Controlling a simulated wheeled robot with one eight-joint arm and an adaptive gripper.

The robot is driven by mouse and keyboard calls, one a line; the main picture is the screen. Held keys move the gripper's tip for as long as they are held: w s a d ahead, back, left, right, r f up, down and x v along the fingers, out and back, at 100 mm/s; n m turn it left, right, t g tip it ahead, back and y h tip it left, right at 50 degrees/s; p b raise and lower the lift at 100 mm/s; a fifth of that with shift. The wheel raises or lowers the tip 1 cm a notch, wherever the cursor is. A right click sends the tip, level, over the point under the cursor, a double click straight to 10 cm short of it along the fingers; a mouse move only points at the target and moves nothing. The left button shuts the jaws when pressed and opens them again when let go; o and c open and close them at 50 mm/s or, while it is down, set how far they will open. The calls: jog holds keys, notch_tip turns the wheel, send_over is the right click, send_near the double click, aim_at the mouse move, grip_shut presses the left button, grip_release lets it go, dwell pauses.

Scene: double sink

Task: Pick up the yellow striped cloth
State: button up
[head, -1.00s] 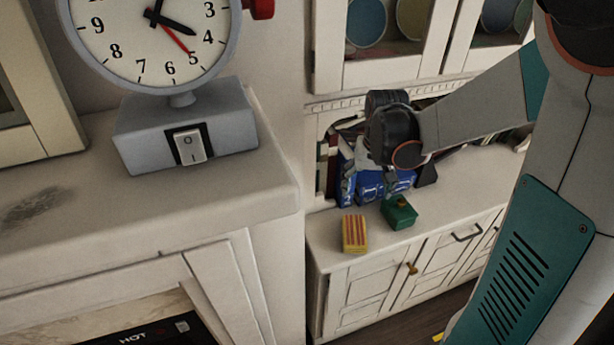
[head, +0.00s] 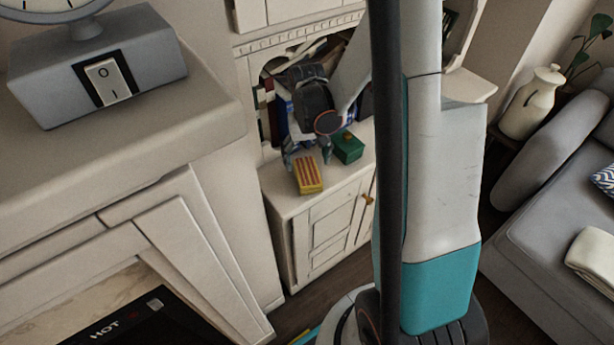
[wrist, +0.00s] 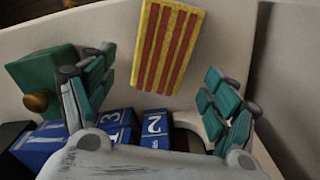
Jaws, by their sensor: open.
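The yellow striped cloth (head: 309,175) is a small block-like bundle with red stripes. It lies on the white cabinet top near its front edge, and shows at the top centre of the wrist view (wrist: 168,48). My gripper (head: 307,156) is just behind the cloth in the head view, pointing down. In the wrist view my gripper (wrist: 158,72) has its teal-padded fingers spread wide and empty, with the cloth lying ahead between their lines. Whether any finger touches the cloth, I cannot tell.
A green box (head: 348,147) with a knob sits right beside the gripper; it is close by the left finger in the wrist view (wrist: 48,80). Blue numbered blocks (wrist: 108,126) lie nearer the palm. The mantel (head: 130,120) stands at left, and a grey sofa (head: 550,240) at right.

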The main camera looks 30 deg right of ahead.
aim_at(306, 167)
jog(key=f+b, duration=0.2)
jog(key=f, duration=0.3)
jog(key=shift+w+b, duration=0.2)
jog(key=shift+b, duration=0.1)
jog(key=c, duration=1.1)
notch_tip(306, 167, up, 20)
jog(key=p, duration=0.7)
jog(key=shift+o, duration=0.3)
jog(key=shift+r, duration=0.1)
